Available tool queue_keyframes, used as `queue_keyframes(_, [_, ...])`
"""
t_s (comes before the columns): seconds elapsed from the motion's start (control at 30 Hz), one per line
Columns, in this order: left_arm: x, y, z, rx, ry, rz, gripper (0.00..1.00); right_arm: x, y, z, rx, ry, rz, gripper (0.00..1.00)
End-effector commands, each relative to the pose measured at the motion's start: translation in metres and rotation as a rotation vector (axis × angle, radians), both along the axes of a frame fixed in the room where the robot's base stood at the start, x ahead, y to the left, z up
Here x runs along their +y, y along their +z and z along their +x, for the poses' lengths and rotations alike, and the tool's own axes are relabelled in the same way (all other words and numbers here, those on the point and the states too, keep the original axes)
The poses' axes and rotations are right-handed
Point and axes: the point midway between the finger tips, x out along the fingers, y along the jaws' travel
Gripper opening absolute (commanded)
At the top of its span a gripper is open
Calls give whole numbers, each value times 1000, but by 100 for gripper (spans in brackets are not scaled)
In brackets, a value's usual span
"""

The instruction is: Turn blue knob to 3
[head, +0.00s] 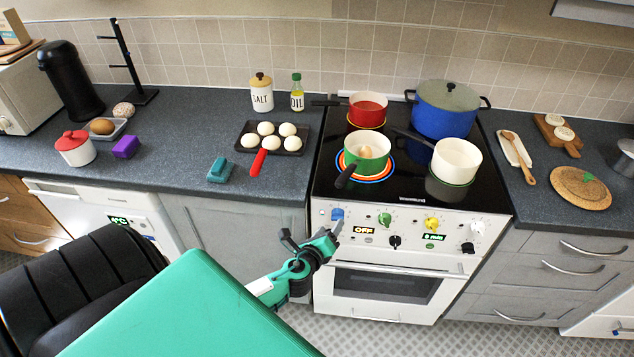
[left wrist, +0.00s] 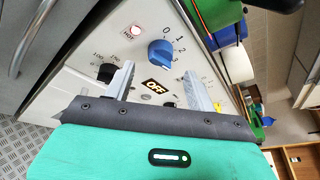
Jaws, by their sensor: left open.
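The blue knob (head: 337,213) is at the left end of the white stove front panel. In the left wrist view the blue knob (left wrist: 160,52) shows with the numbers 0, 1, 2 and 3 printed around it. I cannot clearly tell which number it points to. My left gripper (head: 311,232) is open and empty in front of the panel, just below and left of the knob. In the left wrist view the knob is beyond the two spread fingertips (left wrist: 159,70), apart from them. My right gripper is out of view.
Green (head: 384,219) and yellow (head: 431,223) knobs sit farther right on the panel. A dark knob (head: 394,242) and an OFF display (head: 363,230) are lower. The oven handle (head: 400,270) runs below. Several pots stand on the cooktop, including a green one (head: 368,160).

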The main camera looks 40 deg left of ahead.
Motion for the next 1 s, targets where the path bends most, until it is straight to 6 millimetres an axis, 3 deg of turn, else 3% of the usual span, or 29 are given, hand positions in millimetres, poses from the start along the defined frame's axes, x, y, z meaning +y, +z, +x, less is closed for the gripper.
queue_keyframes(0.3, [-14,10,-57,2,-1,-1,56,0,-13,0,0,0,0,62])
queue_keyframes(0.5, [-19,16,-78,1,0,0,56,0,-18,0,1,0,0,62])
queue_keyframes(1.0, [-21,19,-86,1,1,0,56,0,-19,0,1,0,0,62])
